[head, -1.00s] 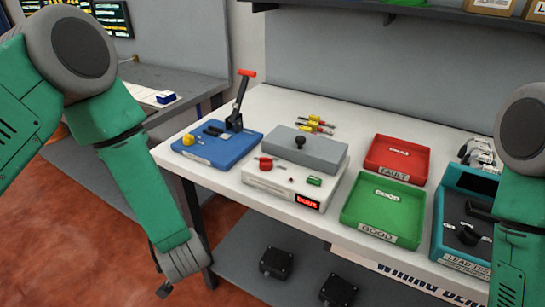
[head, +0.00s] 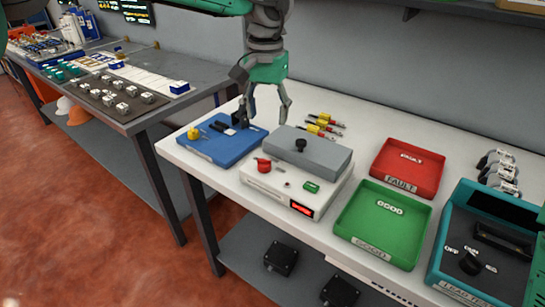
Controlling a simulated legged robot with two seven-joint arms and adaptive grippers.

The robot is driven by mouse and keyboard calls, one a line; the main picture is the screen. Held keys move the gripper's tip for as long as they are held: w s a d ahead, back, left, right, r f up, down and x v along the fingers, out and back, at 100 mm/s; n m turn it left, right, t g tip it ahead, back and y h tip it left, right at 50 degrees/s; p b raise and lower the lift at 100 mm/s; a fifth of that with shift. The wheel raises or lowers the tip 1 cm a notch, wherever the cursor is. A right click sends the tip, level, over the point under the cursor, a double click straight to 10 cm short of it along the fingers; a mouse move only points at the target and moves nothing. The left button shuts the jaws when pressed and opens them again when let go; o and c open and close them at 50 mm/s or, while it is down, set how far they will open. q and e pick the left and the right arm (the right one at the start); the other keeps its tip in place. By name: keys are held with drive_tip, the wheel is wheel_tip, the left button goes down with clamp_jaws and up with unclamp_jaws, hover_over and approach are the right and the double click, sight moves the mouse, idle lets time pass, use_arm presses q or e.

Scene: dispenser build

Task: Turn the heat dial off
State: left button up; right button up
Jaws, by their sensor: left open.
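The red dial (head: 263,164) is on the left of the top front of the white box (head: 290,192), which has a grey lid with a black knob. The box also has a green button (head: 311,186) and a lit red display (head: 301,209). I take the red dial as the heat dial; its setting is too small to read. My left gripper (head: 269,112) is open and empty, pointing down. In the picture its fingertips are above and behind the dial, between the blue base and the grey lid, apart from the dial. My right gripper is out of view.
The blue base (head: 215,150) has a lever, its top hidden by my gripper. Several yellow-and-red tools (head: 326,123) lie behind the lid. A red tray (head: 407,168), a green tray (head: 383,224) and a teal tester (head: 485,245) with a black knob stand to the right.

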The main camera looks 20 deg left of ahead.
sight(263, 159)
use_arm(q)
drive_tip(key=f, duration=0.8)
drive_tip(key=a+f, duration=0.1)
drive_tip(key=f, duration=0.3)
drive_tip(key=shift+f+b, duration=0.35)
drive_tip(key=shift+b, duration=0.05)
drive_tip(key=shift+d+f, duration=0.4)
drive_tip(key=shift+f, duration=0.1)
drive_tip(key=shift+a, duration=0.5)
drive_tip(key=c, duration=1.1)
